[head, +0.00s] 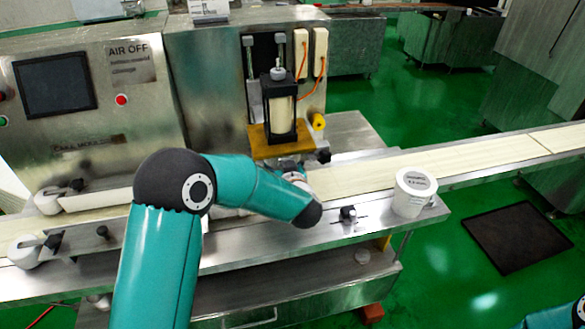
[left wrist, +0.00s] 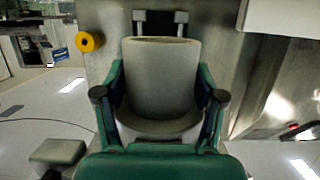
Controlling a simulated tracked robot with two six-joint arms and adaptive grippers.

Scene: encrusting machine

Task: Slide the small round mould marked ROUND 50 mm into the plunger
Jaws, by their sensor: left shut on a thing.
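My left gripper (left wrist: 160,96) is shut on a pale round mould (left wrist: 162,75), with one finger on each side of it in the left wrist view. No marking on it can be read. In the head view my left arm reaches over the belt to just below the plunger (head: 281,108), a black frame around a cream cylinder above a yellow-brown plate (head: 262,143). My forearm hides most of the gripper and mould there. Whether the mould touches the plunger cannot be told. My right gripper is not in view.
A white tub-shaped mould (head: 409,200) with a marked lid stands right on the steel ledge. A yellow knob (head: 318,121) sits beside the plunger, and shows in the left wrist view (left wrist: 88,41). The cream belt (head: 370,175) to the right is clear. A control cabinet (head: 150,70) stands left.

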